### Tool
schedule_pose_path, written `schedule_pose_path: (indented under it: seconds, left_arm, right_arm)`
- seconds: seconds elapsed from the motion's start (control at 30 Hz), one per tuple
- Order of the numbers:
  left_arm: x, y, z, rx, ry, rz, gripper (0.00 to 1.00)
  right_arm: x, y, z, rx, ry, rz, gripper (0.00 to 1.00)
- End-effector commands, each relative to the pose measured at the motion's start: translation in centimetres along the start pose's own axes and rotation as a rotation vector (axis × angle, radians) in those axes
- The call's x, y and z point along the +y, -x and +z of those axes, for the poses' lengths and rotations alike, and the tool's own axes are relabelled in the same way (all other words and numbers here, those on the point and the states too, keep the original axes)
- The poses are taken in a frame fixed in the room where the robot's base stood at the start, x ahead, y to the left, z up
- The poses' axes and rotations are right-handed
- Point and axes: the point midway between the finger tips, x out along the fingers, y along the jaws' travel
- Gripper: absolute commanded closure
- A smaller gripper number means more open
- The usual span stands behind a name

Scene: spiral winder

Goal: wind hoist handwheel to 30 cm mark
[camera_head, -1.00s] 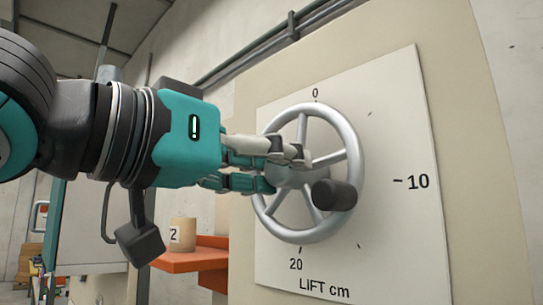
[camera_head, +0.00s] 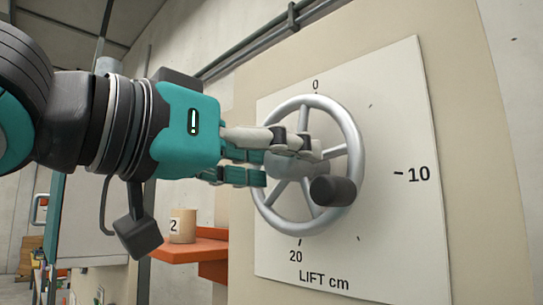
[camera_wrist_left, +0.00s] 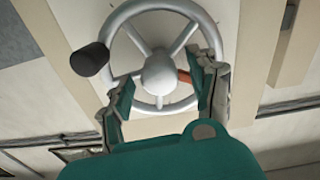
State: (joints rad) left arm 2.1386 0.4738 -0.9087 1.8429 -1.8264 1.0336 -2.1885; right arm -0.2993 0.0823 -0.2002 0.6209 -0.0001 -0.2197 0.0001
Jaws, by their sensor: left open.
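The silver handwheel (camera_head: 357,130) is mounted on a white dial plate marked LIFT cm (camera_head: 400,240), with 0 at the top, 10 at the right and 20 at the lower left. Its dark crank knob (camera_head: 333,191) sits at the lower right of the rim. My left gripper (camera_head: 290,160) is open in front of the wheel, its fingers overlapping the hub region. In the left wrist view the open fingers (camera_wrist_left: 163,95) lie either side of the hub (camera_wrist_left: 160,72), and the knob (camera_wrist_left: 90,59) is at upper left, outside them. My right gripper is not in view.
An orange shelf (camera_head: 190,252) with a tan container marked 2 (camera_head: 182,226) stands behind and below my left gripper. Pipes (camera_head: 260,48) run along the wall above the plate. The plate's right side is clear.

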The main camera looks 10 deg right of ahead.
Motion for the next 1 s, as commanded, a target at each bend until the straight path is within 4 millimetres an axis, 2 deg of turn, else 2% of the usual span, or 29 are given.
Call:
schedule_pose_path:
  seconds: [0.13,0.23,0.5,0.7,0.8,1.0]
  left_arm:
    - [0.0,0.3,-0.1,0.001,0.0,0.0,0.4]
    - [-0.1,1.3,-0.1,0.002,0.001,-0.001,0.4]
    - [-0.1,7.0,-0.1,0.004,0.0,-0.002,0.4]
    - [-0.1,10.4,0.0,0.002,0.0,-0.002,0.4]
    - [-0.1,11.4,0.0,0.001,0.0,-0.001,0.4]
    - [0.0,12.0,0.1,-0.001,0.0,0.0,0.4]
  right_arm:
    - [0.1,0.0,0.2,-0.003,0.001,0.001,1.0]
    - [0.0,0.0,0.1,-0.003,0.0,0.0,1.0]
    - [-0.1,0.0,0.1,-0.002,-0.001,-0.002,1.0]
    - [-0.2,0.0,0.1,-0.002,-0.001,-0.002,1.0]
    - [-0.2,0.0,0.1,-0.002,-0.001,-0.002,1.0]
    - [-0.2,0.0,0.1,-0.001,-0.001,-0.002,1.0]
